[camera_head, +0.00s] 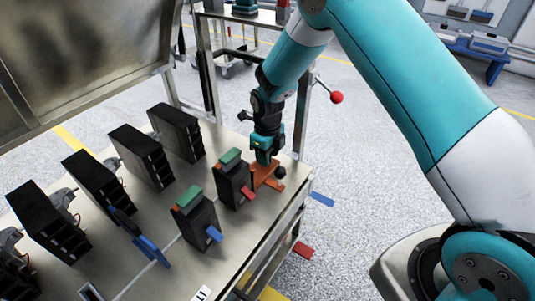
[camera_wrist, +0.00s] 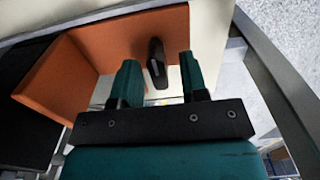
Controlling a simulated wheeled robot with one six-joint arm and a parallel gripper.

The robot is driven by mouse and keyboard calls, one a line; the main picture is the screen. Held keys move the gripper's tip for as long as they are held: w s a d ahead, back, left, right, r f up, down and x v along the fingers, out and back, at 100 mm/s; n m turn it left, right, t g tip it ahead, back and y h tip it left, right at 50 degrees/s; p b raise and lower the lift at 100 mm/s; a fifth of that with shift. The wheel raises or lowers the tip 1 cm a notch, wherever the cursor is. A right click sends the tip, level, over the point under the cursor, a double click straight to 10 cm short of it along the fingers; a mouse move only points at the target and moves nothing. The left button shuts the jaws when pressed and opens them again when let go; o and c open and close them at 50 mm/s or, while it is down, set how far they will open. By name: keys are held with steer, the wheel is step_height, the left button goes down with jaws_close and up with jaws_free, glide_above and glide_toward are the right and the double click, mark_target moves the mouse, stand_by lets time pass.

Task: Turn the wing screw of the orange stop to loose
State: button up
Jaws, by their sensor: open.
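The orange stop (camera_head: 268,174) stands on the bench near its right end, beside a black breaker (camera_head: 233,183) with a green top and a red lever. In the wrist view the orange stop (camera_wrist: 130,45) fills the upper left as an angled plate. Its dark wing screw (camera_wrist: 157,63) sticks out between my two fingers. In the head view a dark knob (camera_head: 280,172) shows at the stop's right side. My gripper (camera_wrist: 157,82) is open, with one teal finger on each side of the wing screw and visible gaps. Contact with the screw does not show.
Another breaker (camera_head: 195,223) with a blue lever stands to the left. Several black units (camera_head: 142,157) line the bench's back. A red-knobbed lever (camera_head: 336,97) rises beyond the bench. Blue (camera_head: 322,199) and red (camera_head: 303,250) tabs jut from the bench's right side. Open floor lies right.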

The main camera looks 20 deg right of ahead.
steer(key=shift+c, duration=0.4)
jaws_close()
